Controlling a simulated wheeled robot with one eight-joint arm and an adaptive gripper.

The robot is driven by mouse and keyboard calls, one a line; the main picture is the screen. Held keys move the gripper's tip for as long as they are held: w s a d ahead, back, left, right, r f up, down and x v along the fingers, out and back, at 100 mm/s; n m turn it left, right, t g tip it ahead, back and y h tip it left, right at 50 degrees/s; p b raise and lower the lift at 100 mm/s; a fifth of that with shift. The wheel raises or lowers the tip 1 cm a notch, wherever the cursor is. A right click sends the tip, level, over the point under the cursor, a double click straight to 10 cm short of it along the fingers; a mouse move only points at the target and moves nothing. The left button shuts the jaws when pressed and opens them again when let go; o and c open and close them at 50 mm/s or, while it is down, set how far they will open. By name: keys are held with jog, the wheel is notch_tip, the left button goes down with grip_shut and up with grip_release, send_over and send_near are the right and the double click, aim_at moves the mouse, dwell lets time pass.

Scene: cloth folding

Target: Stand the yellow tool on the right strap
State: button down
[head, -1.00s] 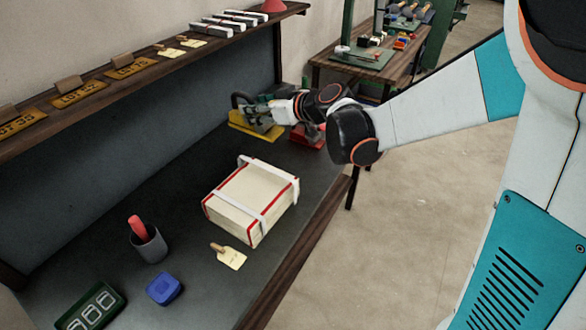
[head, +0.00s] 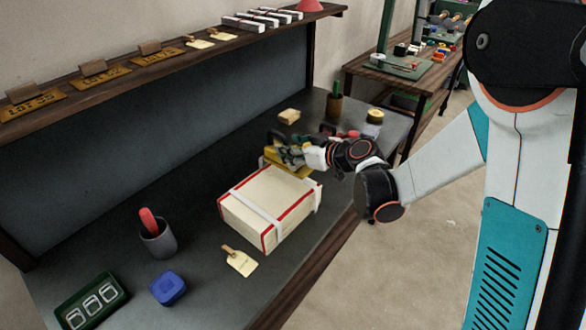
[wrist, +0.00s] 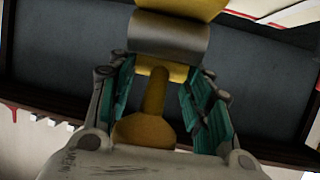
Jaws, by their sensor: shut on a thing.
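The yellow tool (head: 291,169) is held in my gripper (head: 285,150) at the far edge of the cream box (head: 252,225). I cannot tell whether it touches the box. In the wrist view, the yellow tool (wrist: 152,95) shows a rounded knob between the fingers of my gripper (wrist: 160,78), with a grey band and yellow end beyond. The box has red edge lines and white straps. One white strap (head: 256,211) crosses its top; another strap end (head: 318,196) shows at its right side. The rest of that strap is partly hidden.
A grey cup with a red handle (head: 157,238), a blue block (head: 167,288), a green tray (head: 92,301) and a tag (head: 240,261) lie near the box. A shelf (head: 120,85) overhangs the bench's wall side.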

jog(key=shift+f+b, duration=0.9)
jog(key=shift+f, duration=1.85)
jog(key=shift+f, duration=0.15)
jog(key=c, duration=0.8)
grip_release()
